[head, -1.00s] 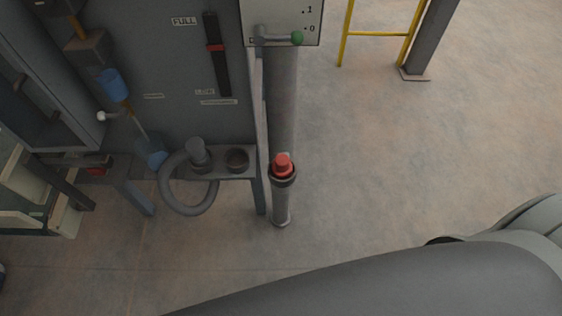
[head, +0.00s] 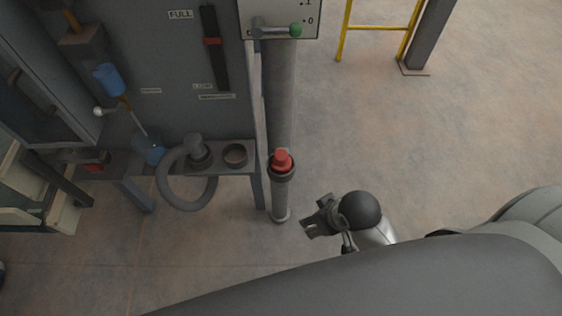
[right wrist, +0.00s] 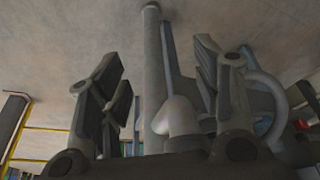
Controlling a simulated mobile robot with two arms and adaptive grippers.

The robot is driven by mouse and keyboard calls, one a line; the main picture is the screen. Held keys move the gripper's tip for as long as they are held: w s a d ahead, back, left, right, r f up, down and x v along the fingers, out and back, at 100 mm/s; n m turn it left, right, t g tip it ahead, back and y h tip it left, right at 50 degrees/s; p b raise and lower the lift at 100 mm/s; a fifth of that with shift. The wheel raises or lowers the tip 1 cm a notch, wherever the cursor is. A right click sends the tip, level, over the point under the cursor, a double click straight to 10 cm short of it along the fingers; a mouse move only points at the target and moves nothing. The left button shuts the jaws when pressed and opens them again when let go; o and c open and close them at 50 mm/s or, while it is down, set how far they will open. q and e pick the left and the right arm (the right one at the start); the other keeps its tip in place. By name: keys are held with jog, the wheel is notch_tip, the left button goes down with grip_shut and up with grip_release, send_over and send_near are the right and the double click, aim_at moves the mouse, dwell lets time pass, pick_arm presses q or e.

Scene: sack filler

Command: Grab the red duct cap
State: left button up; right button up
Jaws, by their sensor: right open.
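The red duct cap (head: 282,160) sits on the top end of a short grey upright pipe stub (head: 281,205), inside a dark collar, in front of the grey machine. My right gripper (head: 311,222) is below and to the right of the cap in the head view, apart from it, with empty jaws. In the right wrist view the open right gripper (right wrist: 165,95) has its two fingers spread, with a grey pipe (right wrist: 153,60) showing between them. The red cap cannot be made out in the right wrist view. My left gripper is not in view.
A shelf with a grey hose (head: 186,185) and a round socket (head: 235,155) stands left of the cap. A green-knobbed lever (head: 295,30) is above it. A yellow rail (head: 380,30) stands at the back right. The floor to the right is clear.

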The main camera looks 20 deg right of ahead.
jog(key=w+a+r+n+y, duration=0.2)
jog(key=w+a+r+n, duration=0.25)
jog(key=a+r, duration=0.25)
notch_tip(320, 180, up, 12)
jog(key=n+g+h, duration=0.1)
jog(key=n+g, duration=0.2)
jog(key=n, duration=0.7)
send_over(281, 154)
jog(key=d, duration=0.2)
jog(key=f, duration=0.5)
jog(key=shift+a, duration=0.4)
jog(key=f, duration=0.2)
jog(key=a+f, duration=0.1)
jog(key=f, duration=0.2)
jog(key=shift+a+f, duration=0.1)
jog(key=shift+f, duration=0.25)
jog(key=c, duration=1.1)
